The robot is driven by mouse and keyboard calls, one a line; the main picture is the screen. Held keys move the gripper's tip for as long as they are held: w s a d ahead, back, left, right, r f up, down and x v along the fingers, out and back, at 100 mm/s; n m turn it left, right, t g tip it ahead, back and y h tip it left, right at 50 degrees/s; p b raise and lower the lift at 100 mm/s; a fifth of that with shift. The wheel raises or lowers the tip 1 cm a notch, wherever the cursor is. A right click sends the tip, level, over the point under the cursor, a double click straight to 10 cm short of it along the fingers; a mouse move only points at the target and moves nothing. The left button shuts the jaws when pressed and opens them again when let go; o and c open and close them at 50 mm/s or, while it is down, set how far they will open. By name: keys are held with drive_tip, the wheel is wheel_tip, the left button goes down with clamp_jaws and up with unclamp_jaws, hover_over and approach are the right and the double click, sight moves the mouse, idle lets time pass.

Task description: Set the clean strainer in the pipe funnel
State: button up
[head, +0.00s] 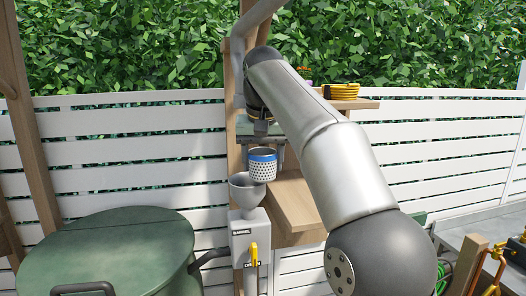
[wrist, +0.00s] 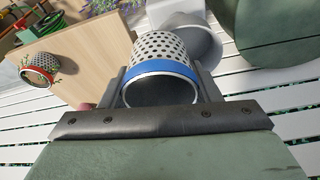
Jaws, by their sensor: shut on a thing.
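The strainer (head: 263,168) is a perforated metal cup with a blue band at its rim, and no dirt shows on it. My gripper (head: 262,149) is shut on it and holds it roughly upright in the air. In the wrist view the strainer (wrist: 160,60) sits between the two fingers of my gripper (wrist: 161,84). The grey pipe funnel (head: 245,196) stands on a grey box just below and slightly left of the strainer in the head view. In the wrist view the funnel (wrist: 195,42) is partly hidden behind the strainer.
A second strainer with a red band (wrist: 39,68) lies on the wooden shelf (wrist: 85,55), with greenery by it. A green barrel (head: 110,255) stands left of the funnel. The grey box (head: 249,240) has a yellow lever (head: 254,255). A white slatted fence stands behind.

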sight(263, 179)
drive_tip(key=shift+f, duration=0.55)
drive_tip(key=shift+f, duration=0.1)
drive_tip(key=o, duration=1.1)
drive_tip(key=shift+c, duration=0.2)
drive_tip(key=v, duration=0.6)
drive_tip(key=shift+w+r, duration=0.1)
drive_tip(key=shift+r, duration=0.25)
drive_tip(key=shift+s+r, duration=0.25)
drive_tip(key=shift+r, duration=0.25)
